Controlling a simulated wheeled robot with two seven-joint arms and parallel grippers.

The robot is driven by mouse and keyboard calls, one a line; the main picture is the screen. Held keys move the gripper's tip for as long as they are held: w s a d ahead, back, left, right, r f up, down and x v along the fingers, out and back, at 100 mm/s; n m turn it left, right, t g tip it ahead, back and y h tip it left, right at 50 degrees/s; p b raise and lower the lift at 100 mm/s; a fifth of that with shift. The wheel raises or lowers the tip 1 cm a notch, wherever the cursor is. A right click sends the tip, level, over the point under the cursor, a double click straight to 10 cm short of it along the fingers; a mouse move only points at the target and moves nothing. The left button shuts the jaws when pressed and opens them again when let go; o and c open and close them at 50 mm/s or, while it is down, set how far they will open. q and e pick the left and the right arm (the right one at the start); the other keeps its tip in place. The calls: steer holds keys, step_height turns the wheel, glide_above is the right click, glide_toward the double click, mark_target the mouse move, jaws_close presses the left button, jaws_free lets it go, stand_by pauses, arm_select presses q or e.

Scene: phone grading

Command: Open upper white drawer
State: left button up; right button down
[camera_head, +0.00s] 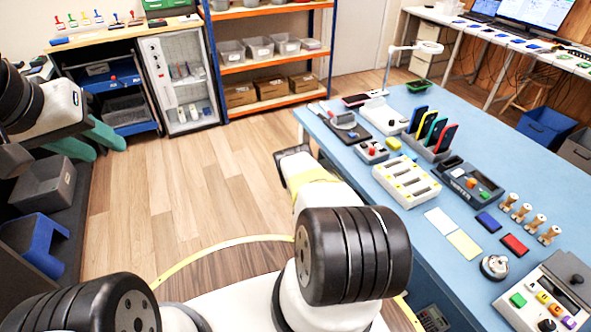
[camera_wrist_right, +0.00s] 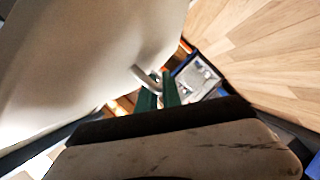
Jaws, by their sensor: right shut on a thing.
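The white drawer front (camera_wrist_right: 85,50) fills the upper left of the right wrist view, close to the camera. A pale curved handle (camera_wrist_right: 144,76) stands out from its edge. The green fingers of my right gripper (camera_wrist_right: 160,93) are shut on the handle. How deep the grip is cannot be seen. In the head view the right arm reaches down beside the blue table, and its fingers and the drawer are hidden there. My left gripper (camera_head: 88,141) is at the left of the head view, its green fingers apart and empty, away from the drawer.
The blue table (camera_head: 455,205) holds phones, trays and small devices close to my right arm. Grey bins (camera_head: 45,183) and a blue bin (camera_head: 36,240) stand at the left. Shelves (camera_head: 268,65) and a glass-front cabinet (camera_head: 180,80) stand behind. The wooden floor (camera_head: 180,185) between is clear.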

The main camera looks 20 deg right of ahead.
steer(key=s+a, duration=0.1)
steer(key=a, duration=1.3)
steer(key=shift+s+a, duration=0.2)
steer(key=shift+a, duration=0.1)
steer(key=c, duration=1.8)
jaws_free()
steer(key=v, duration=0.7)
steer(key=shift+s, duration=0.3)
steer(key=shift+s, duration=0.15)
